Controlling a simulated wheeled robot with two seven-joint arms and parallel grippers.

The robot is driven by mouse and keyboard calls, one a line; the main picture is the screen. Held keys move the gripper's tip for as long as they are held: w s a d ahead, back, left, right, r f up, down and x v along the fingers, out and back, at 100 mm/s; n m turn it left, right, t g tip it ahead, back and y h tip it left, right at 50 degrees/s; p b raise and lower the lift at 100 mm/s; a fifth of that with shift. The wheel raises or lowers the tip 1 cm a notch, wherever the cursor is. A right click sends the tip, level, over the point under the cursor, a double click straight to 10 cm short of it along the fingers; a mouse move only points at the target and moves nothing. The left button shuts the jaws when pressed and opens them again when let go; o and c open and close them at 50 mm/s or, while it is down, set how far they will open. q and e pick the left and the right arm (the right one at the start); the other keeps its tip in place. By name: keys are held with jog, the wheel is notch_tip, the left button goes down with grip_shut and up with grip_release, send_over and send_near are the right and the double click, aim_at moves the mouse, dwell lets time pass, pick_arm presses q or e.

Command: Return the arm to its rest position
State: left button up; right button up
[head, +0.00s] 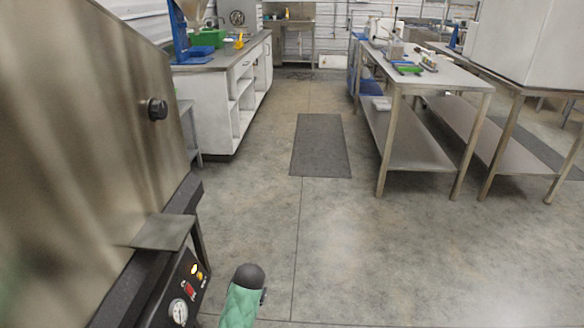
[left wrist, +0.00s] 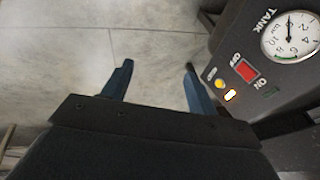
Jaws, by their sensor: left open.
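My left gripper (left wrist: 157,66) shows in the left wrist view. Its two blue fingers are apart, with only bare concrete floor visible between them. It looks empty. A dark control panel (left wrist: 250,100) with a TANK gauge (left wrist: 290,38), a red switch (left wrist: 246,70) and lit lamps lies close to the right of the fingers, apart from them. The panel also shows at lower left in the head view (head: 172,285). No gripper fingers show in the head view, and my right gripper is in neither view.
A large metal machine (head: 85,120) with a small ledge (head: 163,232) fills the left side. A white cabinet bench (head: 215,105) stands beyond it. Steel tables (head: 440,78) stand at right. The floor in the middle is clear, with a grey mat (head: 320,146).

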pick_arm(q)
jog(key=s+d+r+t+h+p, duration=0.15)
jog(key=s+r+h+p, duration=0.25)
jog(key=s+r+p, duration=1.3)
jog(key=s+r+g+b, duration=0.2)
jog(key=s+r, duration=0.1)
jog(key=s, duration=1.6)
jog(key=shift+s+a+g, duration=0.25)
jog(key=shift+g, duration=0.1)
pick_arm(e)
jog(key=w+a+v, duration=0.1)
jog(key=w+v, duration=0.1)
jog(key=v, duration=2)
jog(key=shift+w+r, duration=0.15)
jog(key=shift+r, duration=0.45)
